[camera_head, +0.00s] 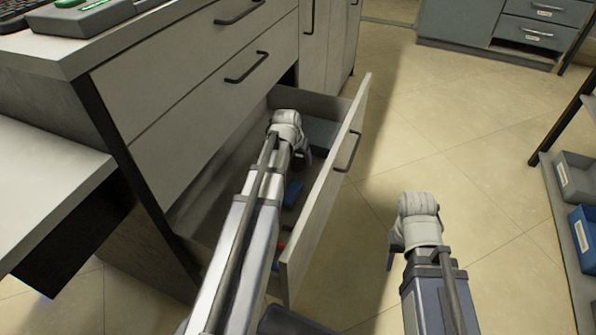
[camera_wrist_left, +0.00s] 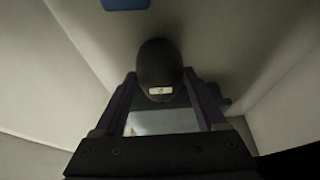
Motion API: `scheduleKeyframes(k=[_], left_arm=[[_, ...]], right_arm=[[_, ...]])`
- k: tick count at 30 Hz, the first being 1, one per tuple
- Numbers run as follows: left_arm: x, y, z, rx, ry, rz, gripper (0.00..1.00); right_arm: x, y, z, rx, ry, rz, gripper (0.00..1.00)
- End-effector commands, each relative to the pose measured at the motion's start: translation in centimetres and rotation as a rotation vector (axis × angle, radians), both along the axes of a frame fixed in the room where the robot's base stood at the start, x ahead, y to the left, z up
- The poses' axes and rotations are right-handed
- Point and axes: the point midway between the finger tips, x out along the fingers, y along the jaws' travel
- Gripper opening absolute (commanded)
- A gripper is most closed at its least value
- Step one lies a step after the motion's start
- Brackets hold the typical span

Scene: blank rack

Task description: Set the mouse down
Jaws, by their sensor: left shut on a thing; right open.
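A dark, rounded mouse (camera_wrist_left: 160,64) with a small pale label shows in the left wrist view. My left gripper (camera_wrist_left: 158,88) is shut on it, one finger on each side. In the head view my left gripper (camera_head: 304,155) reaches down into the open drawer (camera_head: 318,215); the mouse is hidden there behind my arm. I cannot tell whether the mouse touches the drawer floor. My right gripper (camera_head: 394,245) is open and empty above the tiled floor, to the right of the drawer.
A blue thing (camera_head: 292,194) lies in the drawer beside my left arm; a blue thing (camera_wrist_left: 126,4) also shows in the left wrist view. A dark grey box (camera_head: 322,133) is at the drawer's far end. A shelf with bins (camera_head: 575,178) stands at the right.

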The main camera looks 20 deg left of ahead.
Motion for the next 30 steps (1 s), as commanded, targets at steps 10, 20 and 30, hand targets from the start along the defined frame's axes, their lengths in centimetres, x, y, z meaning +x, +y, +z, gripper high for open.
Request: scheduleKeyframes(k=[10,20,30], left_arm=[[0.0,0.0,-2.9,0.000,0.000,0.000,0.06],[0.0,0.0,-3.6,0.000,0.000,0.000,0.06],[0.0,0.0,-3.8,0.000,0.000,0.000,0.89]], right_arm=[[0.0,0.0,-2.9,0.001,0.000,-0.004,0.50],[0.0,0.0,-3.6,0.001,0.000,-0.007,0.50],[0.0,0.0,-3.8,0.001,-0.001,-0.008,0.50]])
